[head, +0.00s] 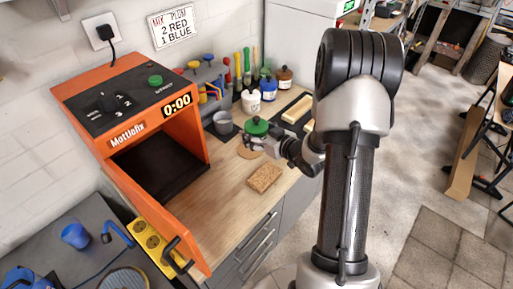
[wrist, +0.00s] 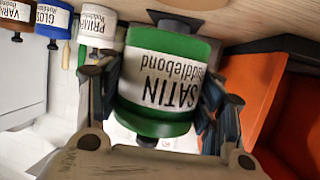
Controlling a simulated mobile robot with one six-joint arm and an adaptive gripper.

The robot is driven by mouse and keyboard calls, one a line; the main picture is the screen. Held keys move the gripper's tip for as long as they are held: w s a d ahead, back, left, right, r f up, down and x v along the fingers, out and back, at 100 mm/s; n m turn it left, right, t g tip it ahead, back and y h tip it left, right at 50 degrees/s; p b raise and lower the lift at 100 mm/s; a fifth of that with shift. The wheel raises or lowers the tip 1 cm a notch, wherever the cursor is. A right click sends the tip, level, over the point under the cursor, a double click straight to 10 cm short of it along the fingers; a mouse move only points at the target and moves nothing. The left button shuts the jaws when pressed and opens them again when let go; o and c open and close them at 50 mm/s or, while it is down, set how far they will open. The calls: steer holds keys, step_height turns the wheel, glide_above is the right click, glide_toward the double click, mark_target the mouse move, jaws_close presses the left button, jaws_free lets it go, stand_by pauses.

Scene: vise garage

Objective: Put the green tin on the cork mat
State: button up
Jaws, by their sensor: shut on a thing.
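The green tin (head: 256,127), with a white label reading SATIN, is on or just above the wooden worktop. It fills the middle of the wrist view (wrist: 160,118), where it appears upside down. My gripper (head: 252,143) is shut on it, with a finger on each side of the tin. A round tan mat, which looks like the cork mat (head: 243,153), lies just in front of the tin and is partly hidden by my gripper. I cannot tell whether the tin touches the worktop.
A rough brown block (head: 265,177) lies nearer the front edge. The orange oven (head: 128,127) stands open at left.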

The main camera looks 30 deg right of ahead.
steer(key=shift+f+b, duration=0.75)
steer(key=shift+f, duration=1.6)
steer(key=shift+f, duration=0.25)
steer(key=o, duration=1.4)
steer(key=shift+o, duration=0.2)
